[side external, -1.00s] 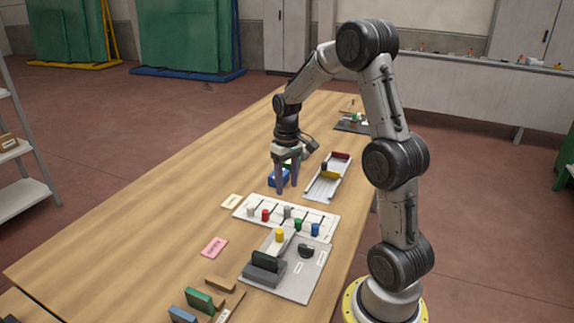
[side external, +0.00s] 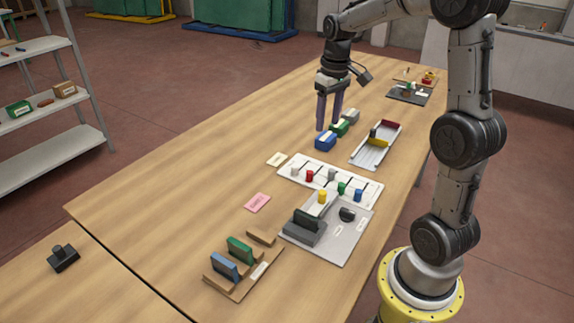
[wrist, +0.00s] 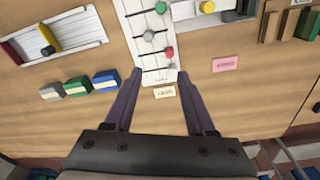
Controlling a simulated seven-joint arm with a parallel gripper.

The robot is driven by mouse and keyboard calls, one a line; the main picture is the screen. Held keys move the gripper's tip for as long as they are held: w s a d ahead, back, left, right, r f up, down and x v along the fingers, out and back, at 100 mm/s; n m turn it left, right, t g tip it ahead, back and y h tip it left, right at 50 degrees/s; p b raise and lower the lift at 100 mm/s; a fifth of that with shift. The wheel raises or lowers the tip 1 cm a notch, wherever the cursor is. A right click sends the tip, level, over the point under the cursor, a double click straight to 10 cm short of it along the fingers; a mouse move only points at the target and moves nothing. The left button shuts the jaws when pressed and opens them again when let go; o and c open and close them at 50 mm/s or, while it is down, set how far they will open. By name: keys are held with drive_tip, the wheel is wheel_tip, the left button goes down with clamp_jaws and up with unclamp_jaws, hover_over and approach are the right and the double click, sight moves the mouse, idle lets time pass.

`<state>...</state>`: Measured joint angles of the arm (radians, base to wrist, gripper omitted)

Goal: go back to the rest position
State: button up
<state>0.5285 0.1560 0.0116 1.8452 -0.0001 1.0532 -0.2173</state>
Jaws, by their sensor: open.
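My gripper (side external: 328,111) hangs over the wooden table, its two long purple fingers pointing down, beside the row of blocks. In the wrist view its fingers (wrist: 160,95) are spread apart with nothing between them. The blue block (side external: 325,141), green block (side external: 340,127) and grey block (side external: 351,115) stand in a row just right of the fingers. They also show at the left of the wrist view, apart from the fingers. I cannot tell the exact height of the fingertips above the table.
A white slotted board (side external: 290,178) with coloured knobs lies mid-table. Near it are a metal tray (side external: 366,158), a grey plate (side external: 325,250) with a dark block, a pink card (side external: 257,202) and a wooden rack (side external: 232,288). The table's left side is clear.

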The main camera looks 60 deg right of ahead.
drive_tip(key=s+a+r+n+t, duration=0.2)
drive_tip(key=s+a+r, duration=0.2)
drive_tip(key=a, duration=0.3)
drive_tip(key=s+a+r+n+t, duration=0.15)
drive_tip(key=s+a+r, duration=0.25)
drive_tip(key=a, duration=0.4)
drive_tip(key=s+a+f+t, duration=0.1)
drive_tip(key=s+a+f, duration=0.3)
drive_tip(key=s, duration=0.4)
drive_tip(key=shift+s+f, duration=0.2)
drive_tip(key=shift+f, duration=0.3)
drive_tip(key=shift+t, duration=0.25)
idle(0.6)
